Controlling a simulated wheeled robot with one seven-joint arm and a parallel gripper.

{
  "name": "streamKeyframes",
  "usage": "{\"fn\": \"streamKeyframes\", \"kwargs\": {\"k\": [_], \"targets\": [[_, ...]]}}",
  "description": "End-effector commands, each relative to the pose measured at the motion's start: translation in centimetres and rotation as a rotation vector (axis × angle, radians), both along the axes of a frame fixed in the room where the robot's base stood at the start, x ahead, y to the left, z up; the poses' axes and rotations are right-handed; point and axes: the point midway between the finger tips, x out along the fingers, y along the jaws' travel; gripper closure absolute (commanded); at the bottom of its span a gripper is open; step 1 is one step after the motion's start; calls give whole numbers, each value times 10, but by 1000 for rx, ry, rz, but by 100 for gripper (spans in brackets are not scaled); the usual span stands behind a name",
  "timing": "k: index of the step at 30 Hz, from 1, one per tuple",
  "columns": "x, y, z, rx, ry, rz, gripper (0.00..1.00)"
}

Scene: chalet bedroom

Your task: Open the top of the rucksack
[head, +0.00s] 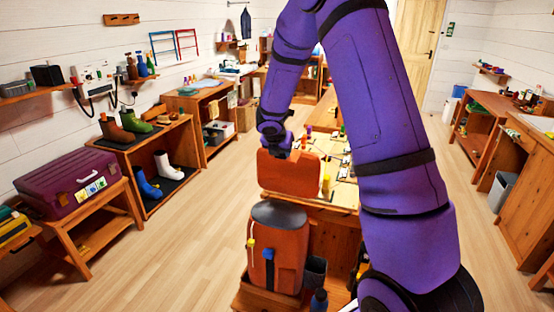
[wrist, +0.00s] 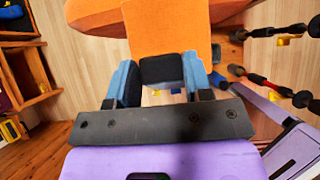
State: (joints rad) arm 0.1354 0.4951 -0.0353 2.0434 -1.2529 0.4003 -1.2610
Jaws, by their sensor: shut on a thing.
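The orange rucksack (head: 290,262) stands upright on a low wooden platform in the head view, with a dark grey top face (head: 278,213) showing. An orange flap (head: 292,174) is raised above and behind that face. A join between flap and rucksack is not clear to see. My gripper (head: 277,150) is at the flap's upper left edge in the head view. In the wrist view, the blue fingers of my gripper (wrist: 161,72) are shut on a dark tab (wrist: 162,69) at the edge of the orange flap (wrist: 168,25).
A wooden workbench (head: 345,200) with small items stands right behind the rucksack. A dark bin (head: 314,272) and a dark bottle (head: 319,300) stand close to its right. A purple suitcase (head: 78,182) lies on a stand at left. The floor (head: 185,235) left of the rucksack is clear.

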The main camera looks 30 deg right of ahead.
Motion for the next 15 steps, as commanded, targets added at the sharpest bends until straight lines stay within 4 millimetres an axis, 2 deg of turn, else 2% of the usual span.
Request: {"fn": "streamKeyframes", "kwargs": {"k": [4, 15], "targets": [[4, -8, -1, 1, 2, -5, 96], [6, -11, -3, 2, 8, -5, 96]]}}
